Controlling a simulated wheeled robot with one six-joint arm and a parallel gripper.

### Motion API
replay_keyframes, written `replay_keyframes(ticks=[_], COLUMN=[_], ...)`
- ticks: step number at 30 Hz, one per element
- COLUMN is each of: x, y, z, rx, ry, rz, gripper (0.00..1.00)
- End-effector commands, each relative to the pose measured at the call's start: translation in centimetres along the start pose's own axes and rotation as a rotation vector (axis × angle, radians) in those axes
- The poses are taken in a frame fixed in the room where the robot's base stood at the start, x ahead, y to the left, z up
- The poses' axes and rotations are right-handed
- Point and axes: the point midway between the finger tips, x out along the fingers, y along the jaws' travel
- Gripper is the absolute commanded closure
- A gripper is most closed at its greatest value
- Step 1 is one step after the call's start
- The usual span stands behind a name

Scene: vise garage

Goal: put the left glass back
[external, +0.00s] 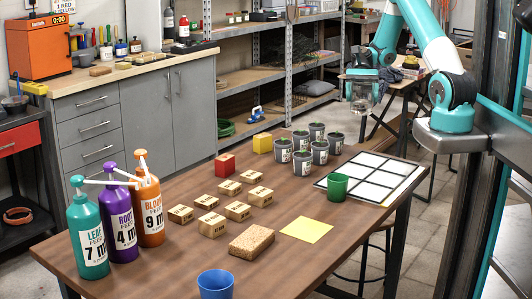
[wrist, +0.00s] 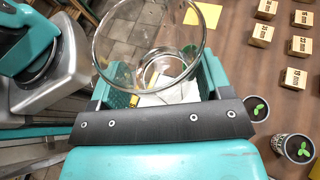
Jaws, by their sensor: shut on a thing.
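A clear glass (external: 362,95) is held up in the air by my gripper (external: 362,79), beyond the table's far right side in the external view. In the wrist view the glass (wrist: 150,30) shows large, with its round rim toward the camera. My gripper (wrist: 160,82) is shut on it, with a teal finger at each side. The dark pad of the gripper hides part of its lower side. I cannot tell any second glass in these frames.
The brown table (external: 170,225) holds pump bottles (external: 124,225), wooden blocks (external: 211,225), a sponge (external: 251,241), a blue cup (external: 215,284), a green cup (external: 338,187), seedling pots (external: 302,163) and a white grid sheet (external: 375,178). A yellow sheet (external: 306,230) lies flat. Metal shelves (external: 262,75) stand behind.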

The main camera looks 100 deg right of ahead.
Motion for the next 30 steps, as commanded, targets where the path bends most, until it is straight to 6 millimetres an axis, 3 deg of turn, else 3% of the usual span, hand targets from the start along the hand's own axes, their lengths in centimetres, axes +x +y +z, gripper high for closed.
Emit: replay_keyframes(ticks=[8,17,26,30], x=[-1.2,1.2,6.1,9.9], y=[0.1,-2.2,-6.0,-8.0], z=[2.9,3.7,5.5,7.0], rx=[-0.004,0.003,0.007,0.005], ry=[0.002,0.014,0.031,0.037], rz=[0.000,0.004,0.005,0.005], gripper=[0.65,0.65,0.65,0.65])
